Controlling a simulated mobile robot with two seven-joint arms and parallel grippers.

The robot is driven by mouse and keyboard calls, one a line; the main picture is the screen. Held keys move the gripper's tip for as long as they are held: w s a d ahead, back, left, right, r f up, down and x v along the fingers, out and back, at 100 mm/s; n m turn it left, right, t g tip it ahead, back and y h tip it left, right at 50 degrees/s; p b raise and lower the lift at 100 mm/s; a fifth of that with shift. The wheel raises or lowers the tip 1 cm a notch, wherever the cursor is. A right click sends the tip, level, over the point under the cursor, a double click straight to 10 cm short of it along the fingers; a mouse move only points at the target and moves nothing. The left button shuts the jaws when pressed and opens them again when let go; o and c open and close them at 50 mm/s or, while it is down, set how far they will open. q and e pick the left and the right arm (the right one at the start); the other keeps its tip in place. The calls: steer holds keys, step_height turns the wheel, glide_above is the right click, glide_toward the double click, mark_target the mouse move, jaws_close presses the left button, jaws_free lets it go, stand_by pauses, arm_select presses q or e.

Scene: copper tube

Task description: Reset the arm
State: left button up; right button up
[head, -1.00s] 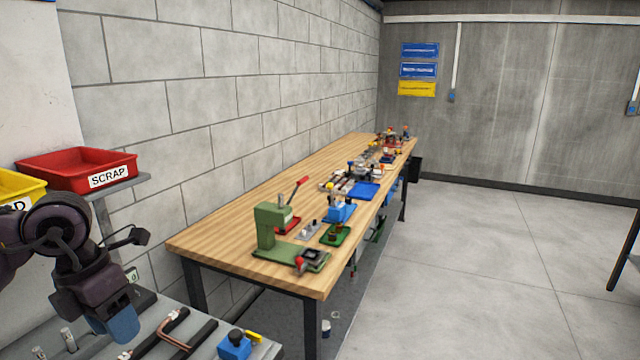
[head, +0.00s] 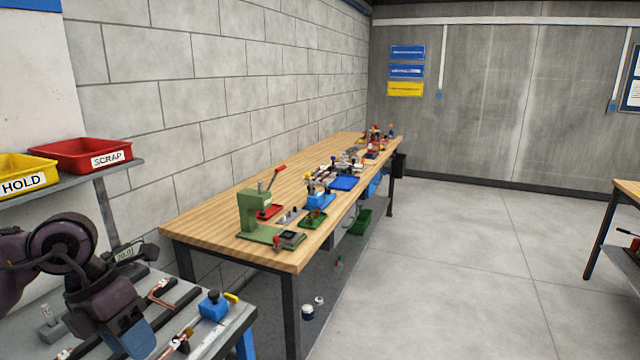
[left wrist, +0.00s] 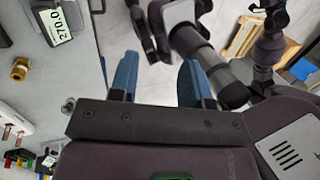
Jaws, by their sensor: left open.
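My left gripper (head: 138,340) is at the lower left of the head view, above the grey work table (head: 240,318). Its blue fingers also show in the left wrist view (left wrist: 156,80), spread apart with nothing between them. Copper tube pieces (head: 160,292) lie on the grey table beside the gripper. Other parts of my own body show beyond the fingers in the left wrist view. My right gripper cannot be made out in the head view.
A red SCRAP bin (head: 85,155) and a yellow HOLD bin (head: 22,176) stand on a shelf at left. A blue fixture (head: 213,307) sits on the grey table. A long wooden bench (head: 210,212) carries a green press (head: 253,215). Open floor (head: 470,270) lies right.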

arm_select(q)
steer(key=d+f+n+t+h+b, duration=0.4)
steer(key=d+f+n+t+h, duration=0.2)
steer(key=d+f+n+h, duration=0.55)
steer(key=a+f+n+t+y+b, duration=0.2)
steer(key=a+f+n+t+y, duration=0.35)
steer(key=n, duration=0.45)
steer(key=a+f+n+t+y+b, duration=0.1)
steer(key=a+f+n+t+y, duration=0.25)
steer(key=f+n+t, duration=0.5)
steer(key=s+a+f+n+g+y+b, duration=0.1)
steer(key=s+f+n+g+y, duration=0.2)
steer(key=f, duration=0.6)
steer(key=s+a+f+n+g+y+b, duration=0.1)
steer(key=s+a+f+n+g+y, duration=0.1)
steer(key=s+f+n+g, duration=0.3)
steer(key=s+f+n+y, duration=0.1)
steer(key=s+f, duration=0.2)
steer(key=s, duration=0.1)
steer(key=shift+a+f+n+y, duration=0.2)
steer(key=shift+f+n+y, duration=0.15)
steer(key=shift+f+n, duration=0.05)
